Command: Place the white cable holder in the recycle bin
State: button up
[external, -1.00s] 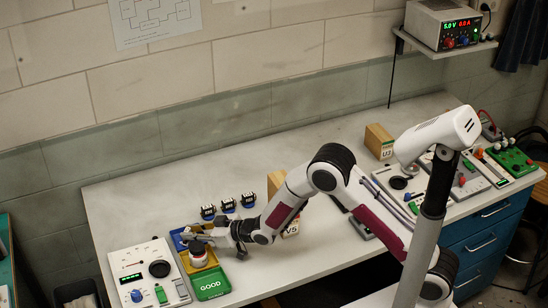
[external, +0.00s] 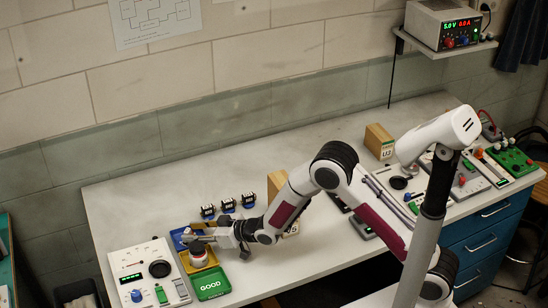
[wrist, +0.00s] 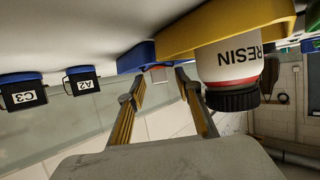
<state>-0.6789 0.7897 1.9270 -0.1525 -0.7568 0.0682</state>
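My gripper (wrist: 160,82) is open in the wrist view, with its two fingers apart at the blue tray (wrist: 137,56). A small white piece (wrist: 158,74) shows between the fingertips at that tray; it may be the white cable holder, but most of it is hidden. I cannot tell whether the fingers touch it. In the external view my gripper (external: 206,237) is low over the trays at the bench's left end. A dark open bin (external: 78,292) stands on the floor at the lower left, partly cut off; I cannot read a label on it.
A white RESIN bottle (wrist: 229,62) with a black cap stands in the yellow tray (wrist: 200,36), close beside my gripper. A green GOOD tray (external: 211,284) is in front. Several black servos (external: 228,206) stand behind. A control panel (external: 148,275) is at the left.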

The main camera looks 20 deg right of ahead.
jog(key=shift+v, duration=5.4)
jog(key=w+d+r+t+h, duration=0.1)
jog(key=w+d+r+h, duration=0.25)
jog(key=d+r, duration=0.65)
jog(key=s+d+r, duration=0.1)
jog(key=d, duration=0.3)
jog(key=s+d+r+m+h, duration=0.1)
jog(key=d+r, duration=0.1)
jog(key=d, duration=0.2)
jog(key=s+d+r+m+h, duration=0.1)
jog(key=d+r, duration=0.1)
jog(key=d, duration=0.2)
jog(key=shift+s+d, duration=0.3)
jog(key=shift+d, duration=0.1)
jog(key=s+d+m+g+h, duration=0.2)
jog(key=s+d+m, duration=0.1)
jog(key=s+d, duration=0.6)
jog(key=s+d+m+g+h, duration=0.2)
jog(key=s+d, duration=0.6)
jog(key=s, duration=0.8)
jog(key=shift+d+r+m+g, duration=0.35)
jog(key=shift+r+m+g, duration=0.15)
jog(key=shift+m, duration=0.5)
